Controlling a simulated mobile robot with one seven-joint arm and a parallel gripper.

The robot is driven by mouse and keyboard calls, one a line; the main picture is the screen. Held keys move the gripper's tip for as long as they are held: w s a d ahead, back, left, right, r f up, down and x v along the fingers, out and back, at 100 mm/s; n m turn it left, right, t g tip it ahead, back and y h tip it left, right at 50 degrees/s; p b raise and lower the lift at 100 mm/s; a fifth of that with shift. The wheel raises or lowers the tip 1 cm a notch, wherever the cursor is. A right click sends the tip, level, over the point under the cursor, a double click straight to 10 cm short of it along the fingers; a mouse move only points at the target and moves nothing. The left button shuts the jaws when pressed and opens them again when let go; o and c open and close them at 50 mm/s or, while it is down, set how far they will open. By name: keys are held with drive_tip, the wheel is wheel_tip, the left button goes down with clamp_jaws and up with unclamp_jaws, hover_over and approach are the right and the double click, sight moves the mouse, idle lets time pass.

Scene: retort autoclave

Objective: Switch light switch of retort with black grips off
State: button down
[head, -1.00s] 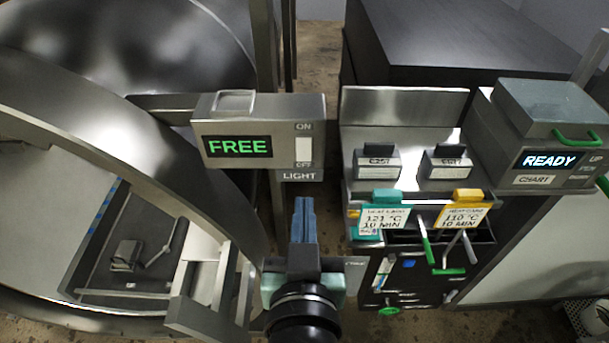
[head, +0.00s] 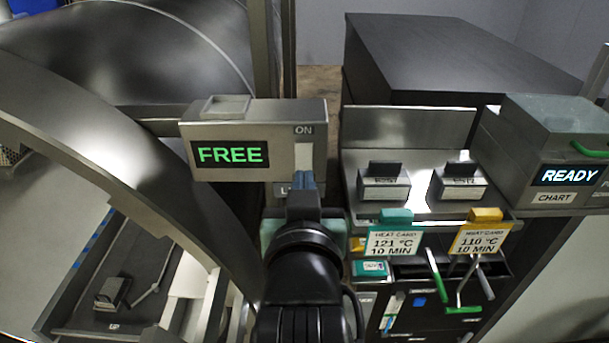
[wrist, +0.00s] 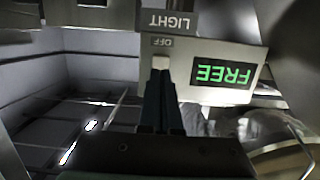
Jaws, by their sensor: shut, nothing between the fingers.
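The light switch is a white rocker (head: 304,153) on the right of a grey box (head: 225,133) with a green FREE display. The ON label shows above it. My gripper (head: 302,178) is shut and empty, its blue fingers in front of the rocker's lower end. They hide the OFF label and most of LIGHT in the head view. The wrist view is upside down; there my fingertips (wrist: 161,78) overlap the rocker (wrist: 160,62) beside the OFF label. I cannot tell contact or which way the rocker is tipped. No black grips are identifiable.
The round steel retort opening (head: 110,140) is at the left. Right of my gripper stand a panel with a green-topped 121 °C card (head: 394,240), a yellow-topped 110 °C card (head: 480,238) and green-ended levers (head: 462,309). A READY chart box (head: 565,178) is far right.

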sight(305, 162)
drive_tip(key=shift+w+f+p, duration=0.15)
drive_tip(key=shift+w, duration=0.6)
drive_tip(key=shift+w+f+p, duration=0.1)
drive_tip(key=shift+w+p, duration=0.05)
drive_tip(key=shift+w, duration=0.55)
drive_tip(key=shift+f, duration=0.15)
drive_tip(key=t+b, duration=0.1)
drive_tip(key=b, duration=0.2)
drive_tip(key=t+b, duration=0.1)
drive_tip(key=b, duration=0.2)
drive_tip(key=f+t+b, duration=0.1)
drive_tip(key=b, duration=0.2)
drive_tip(key=shift+w+t+b, duration=0.25)
drive_tip(key=shift+t+b, duration=0.05)
drive_tip(key=shift+b, duration=0.1)
drive_tip(key=shift+r, duration=0.4)
drive_tip(key=shift+f, duration=0.1)
